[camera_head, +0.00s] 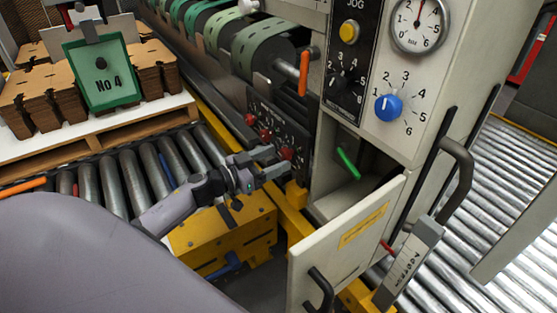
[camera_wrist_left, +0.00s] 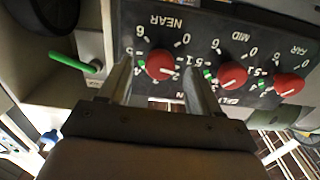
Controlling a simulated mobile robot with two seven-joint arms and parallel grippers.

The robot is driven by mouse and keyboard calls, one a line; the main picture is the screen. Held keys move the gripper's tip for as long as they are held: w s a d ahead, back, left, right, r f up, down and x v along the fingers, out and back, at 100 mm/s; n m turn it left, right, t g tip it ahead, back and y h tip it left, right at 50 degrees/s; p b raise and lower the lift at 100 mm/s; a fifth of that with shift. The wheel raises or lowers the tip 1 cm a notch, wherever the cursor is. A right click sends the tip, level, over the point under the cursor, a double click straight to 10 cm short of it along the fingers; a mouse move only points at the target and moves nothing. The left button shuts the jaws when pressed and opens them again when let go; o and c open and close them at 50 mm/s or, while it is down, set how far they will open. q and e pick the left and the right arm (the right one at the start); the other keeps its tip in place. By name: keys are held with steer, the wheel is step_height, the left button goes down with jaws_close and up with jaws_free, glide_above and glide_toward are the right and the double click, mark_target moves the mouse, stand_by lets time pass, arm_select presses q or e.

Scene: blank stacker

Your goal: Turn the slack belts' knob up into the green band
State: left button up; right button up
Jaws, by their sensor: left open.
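A black panel (camera_wrist_left: 258,34) carries three red knobs in a row, marked NEAR, MID and FAR, each with a short green band on its scale. My open left gripper (camera_head: 279,162) is at the panel. In the left wrist view its fingers stand either side of the NEAR knob (camera_wrist_left: 159,66), apart from it as far as I can see. The NEAR knob's white mark points low right, away from its green band (camera_wrist_left: 141,63). The MID knob (camera_wrist_left: 233,75) and FAR knob (camera_wrist_left: 288,84) have marks pointing low left. Green belts (camera_head: 262,48) run above; their slackness is unclear.
An open white door (camera_head: 345,240) stands right of my arm, below a compartment with a green handle (camera_head: 348,163). A blue knob (camera_head: 388,107) and gauge (camera_head: 418,23) are above. A yellow box (camera_head: 225,240) lies beneath my arm, rollers (camera_head: 145,165) left.

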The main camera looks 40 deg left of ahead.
arm_select(q)
steer(key=shift+x, duration=1)
steer(key=shift+s, duration=0.1)
steer(key=c, duration=1)
steer(key=shift+c, duration=0.2)
steer(key=shift+m, duration=0.3)
